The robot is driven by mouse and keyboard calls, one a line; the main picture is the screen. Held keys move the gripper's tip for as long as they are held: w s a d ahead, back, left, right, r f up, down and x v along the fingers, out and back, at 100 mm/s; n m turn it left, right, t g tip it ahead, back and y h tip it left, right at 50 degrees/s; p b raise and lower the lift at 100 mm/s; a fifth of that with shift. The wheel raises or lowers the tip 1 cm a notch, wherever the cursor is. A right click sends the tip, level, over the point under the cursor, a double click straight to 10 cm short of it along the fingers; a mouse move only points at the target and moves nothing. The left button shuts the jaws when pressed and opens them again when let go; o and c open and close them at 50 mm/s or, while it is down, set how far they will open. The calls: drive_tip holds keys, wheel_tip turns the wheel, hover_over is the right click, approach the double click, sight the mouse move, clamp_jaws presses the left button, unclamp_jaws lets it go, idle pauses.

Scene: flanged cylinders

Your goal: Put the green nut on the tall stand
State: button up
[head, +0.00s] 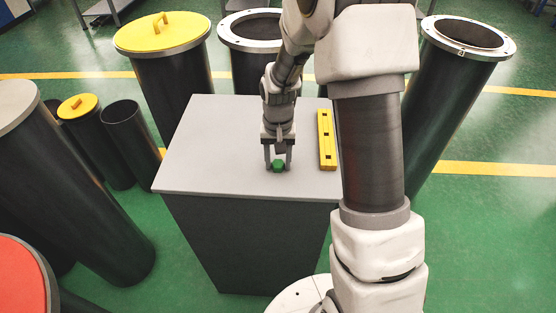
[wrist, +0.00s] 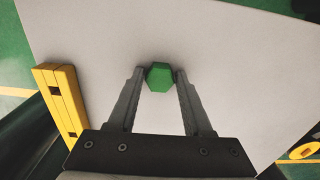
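The green nut (head: 278,166) is a small hexagonal piece near the front edge of the grey-topped block (head: 215,150). My gripper (head: 278,167) points down over the block, with one finger on each side of the nut. In the wrist view the nut (wrist: 159,77) sits between the fingertips of my gripper (wrist: 160,75), very close to both. I cannot tell whether the fingers press on it, or whether it rests on the top. No thing is clearly recognisable as the tall stand; the grey-topped block is tall and flat.
A yellow bar with dark holes (head: 326,140) lies right of my gripper. Large dark cylinders surround the block: one with a yellow lid (head: 162,35), an open flanged one (head: 468,42), and a red-topped one (head: 18,275). The left of the block's top is clear.

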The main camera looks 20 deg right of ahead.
sight(278, 163)
drive_tip(key=o, duration=0.3)
wheel_tip(278, 163, up, 12)
drive_tip(key=r, duration=0.1)
drive_tip(key=s+r+n+t, duration=0.1)
drive_tip(key=s+r+t, duration=0.1)
drive_tip(key=s+r, duration=0.2)
drive_tip(key=s+r+n+t, duration=0.1)
drive_tip(key=s+r, duration=0.3)
drive_tip(key=s, duration=0.5)
drive_tip(key=s+r+n+t, duration=0.1)
drive_tip(key=s+r+t, duration=0.1)
drive_tip(key=s, duration=0.5)
drive_tip(key=shift+s+r+t, duration=0.3)
drive_tip(key=shift+r, duration=0.6)
